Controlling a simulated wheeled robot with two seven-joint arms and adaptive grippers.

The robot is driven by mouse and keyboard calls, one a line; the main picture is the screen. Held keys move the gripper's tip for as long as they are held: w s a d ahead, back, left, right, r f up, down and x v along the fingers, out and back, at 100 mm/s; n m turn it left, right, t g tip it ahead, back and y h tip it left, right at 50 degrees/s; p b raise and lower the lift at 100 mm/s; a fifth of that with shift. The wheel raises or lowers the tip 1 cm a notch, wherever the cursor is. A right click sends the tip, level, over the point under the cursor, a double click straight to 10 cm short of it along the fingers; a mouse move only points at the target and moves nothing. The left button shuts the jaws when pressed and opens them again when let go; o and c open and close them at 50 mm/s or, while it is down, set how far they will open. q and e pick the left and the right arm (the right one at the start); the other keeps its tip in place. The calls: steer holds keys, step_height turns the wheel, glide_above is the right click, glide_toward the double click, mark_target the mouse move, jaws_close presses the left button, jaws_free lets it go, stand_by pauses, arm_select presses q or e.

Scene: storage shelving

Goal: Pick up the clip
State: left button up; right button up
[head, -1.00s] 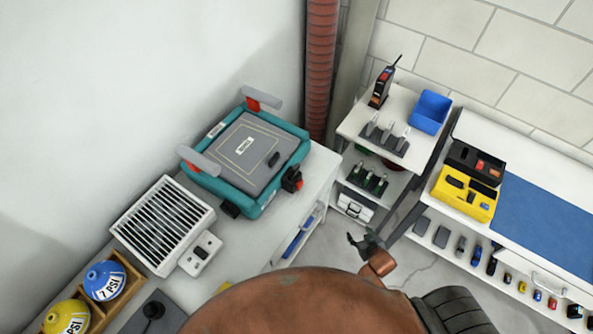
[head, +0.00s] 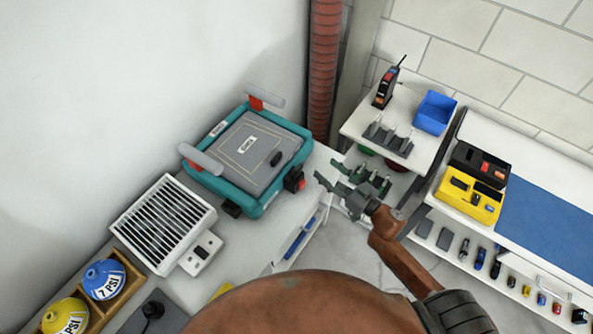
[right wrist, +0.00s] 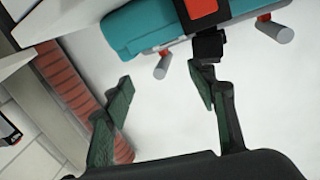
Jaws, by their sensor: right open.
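My right gripper (head: 328,173) is open and empty, reaching up from the lower right between the workbench and the shelf unit. In the right wrist view its two green fingers (right wrist: 160,80) are spread apart with nothing between them. Several small upright clip-like pieces stand in a grey holder (head: 388,139) on the upper shelf. I cannot tell which piece is the task's clip. My left gripper is not in view.
A teal-framed device (head: 247,160) sits on the workbench beside a grey vented box (head: 163,225). A blue bin (head: 434,112) and a handheld radio (head: 386,84) stand on the upper shelf. A yellow case (head: 469,195) lies on the right bench. A red ribbed pipe (head: 324,70) rises behind.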

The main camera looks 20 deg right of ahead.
mark_target(301, 170)
steer(key=a+n+g+y, duration=0.1)
steer(key=s+a+n+g+y, duration=0.1)
steer(key=a+y, duration=0.1)
steer(key=a+n+g+y, duration=0.1)
steer(key=a+y, duration=0.1)
steer(key=shift+s+a+g, duration=0.15)
steer(key=shift+s+g, duration=0.15)
steer(key=shift+g, duration=0.1)
steer(key=x, duration=0.4)
steer(key=b+x, duration=0.1)
steer(key=x, duration=0.2)
steer(key=shift+w+r, duration=0.25)
steer(key=shift+r, duration=0.15)
steer(key=shift+d, duration=0.25)
steer(key=shift+c, duration=0.7)
steer(key=c, duration=1.1)
